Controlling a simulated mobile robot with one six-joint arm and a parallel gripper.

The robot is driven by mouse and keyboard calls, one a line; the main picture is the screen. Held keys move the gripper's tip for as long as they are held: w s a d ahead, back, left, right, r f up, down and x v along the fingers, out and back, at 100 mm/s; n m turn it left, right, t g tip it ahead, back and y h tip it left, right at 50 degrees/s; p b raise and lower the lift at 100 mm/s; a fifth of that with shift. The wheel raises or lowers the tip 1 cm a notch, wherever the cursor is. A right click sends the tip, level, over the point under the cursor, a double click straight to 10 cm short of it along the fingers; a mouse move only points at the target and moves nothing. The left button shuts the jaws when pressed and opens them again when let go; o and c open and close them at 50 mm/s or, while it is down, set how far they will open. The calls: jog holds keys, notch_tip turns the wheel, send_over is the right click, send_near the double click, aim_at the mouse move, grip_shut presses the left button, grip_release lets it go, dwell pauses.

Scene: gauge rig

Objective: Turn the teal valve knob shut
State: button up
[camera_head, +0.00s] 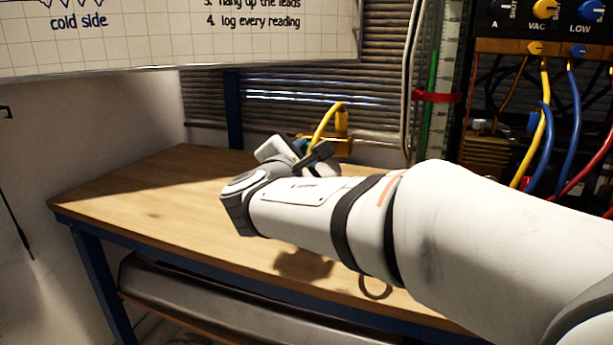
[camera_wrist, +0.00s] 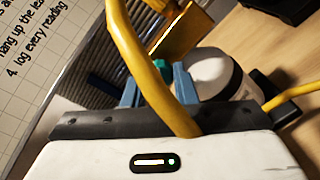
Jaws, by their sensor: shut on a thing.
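The teal valve knob (camera_wrist: 162,74) shows in the wrist view as a small patch between the two blue fingers of my gripper (camera_wrist: 157,78). The gripper is shut on it. A yellow hose (camera_wrist: 148,68) curves across the front and hides part of the knob and fingers, so the knob's turn angle cannot be read. The brass-coloured body (camera_wrist: 182,30) lies just beyond the knob. In the head view my arm reaches left over the bench to the gripper (camera_head: 310,152), beside the brass fitting (camera_head: 341,147); the knob is mostly hidden there.
The wooden bench (camera_head: 150,200) is bare at its left. A whiteboard (camera_head: 150,40) hangs above it, before a slatted shutter (camera_head: 285,80). A gauge panel (camera_head: 510,45) with yellow, blue and red hoses stands at the right. The yellow hose (camera_head: 322,124) arches close above the gripper.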

jog(key=m+b, duration=0.3)
jog(key=b, duration=0.2)
jog(key=m+b, duration=0.2)
jog(key=shift+f+m+b, duration=0.3)
jog(key=shift+r+m+b, duration=0.2)
jog(key=shift+m+b, duration=0.55)
jog(key=shift+m, duration=0.45)
jog(key=shift+r+m, duration=0.1)
jog(key=shift+m, duration=1)
jog(key=o, duration=1)
